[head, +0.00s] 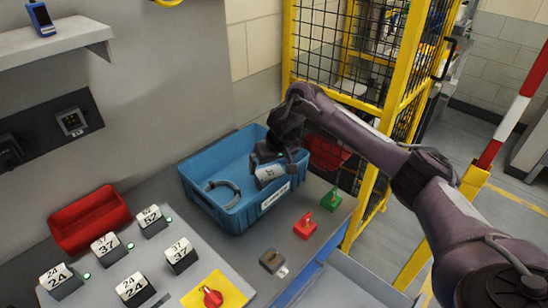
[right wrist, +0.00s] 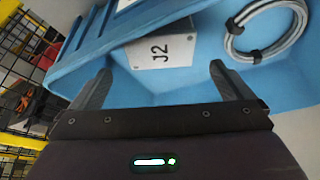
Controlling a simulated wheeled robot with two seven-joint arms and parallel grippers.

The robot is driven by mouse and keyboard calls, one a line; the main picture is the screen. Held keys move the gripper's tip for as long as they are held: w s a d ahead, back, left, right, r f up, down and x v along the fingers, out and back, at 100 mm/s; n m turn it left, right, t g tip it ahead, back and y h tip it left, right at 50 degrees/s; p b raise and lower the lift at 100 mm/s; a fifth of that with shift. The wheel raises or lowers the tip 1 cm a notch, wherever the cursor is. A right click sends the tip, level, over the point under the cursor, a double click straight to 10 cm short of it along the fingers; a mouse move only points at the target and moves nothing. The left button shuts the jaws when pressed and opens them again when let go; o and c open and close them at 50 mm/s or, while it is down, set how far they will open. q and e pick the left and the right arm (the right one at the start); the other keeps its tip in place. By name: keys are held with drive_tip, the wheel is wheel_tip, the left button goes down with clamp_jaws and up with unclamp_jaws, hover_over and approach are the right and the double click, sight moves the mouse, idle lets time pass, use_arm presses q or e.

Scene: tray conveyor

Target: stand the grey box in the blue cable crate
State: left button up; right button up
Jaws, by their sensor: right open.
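The blue crate (head: 227,213) stands on the grey bench, a white label on its front wall; its blue wall also shows in the right wrist view (right wrist: 88,52). The grey box (head: 268,173), marked J2, is in the crate's right part, close to the front wall; it looks tilted. In the right wrist view the box (right wrist: 176,57) lies just beyond my open fingers, apparently free of them. My right gripper (head: 276,160) is over the crate's right part, pointing down at the box. The box's underside is hidden. My left gripper is not in view.
A coiled grey cable (head: 224,190) lies in the crate's left part. A red bin (head: 88,218), a numbered panel (head: 130,262), and red (head: 305,226) and green (head: 331,199) lockout pieces are nearby. A yellow-framed mesh fence (head: 335,45) stands behind.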

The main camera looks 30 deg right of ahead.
sight(274, 178)
drive_tip(key=v, duration=0.3)
drive_tip(key=shift+r+p, duration=0.2)
drive_tip(key=shift+p, duration=0.1)
drive_tip(key=shift+s+r, duration=0.3)
drive_tip(key=shift+r, duration=0.2)
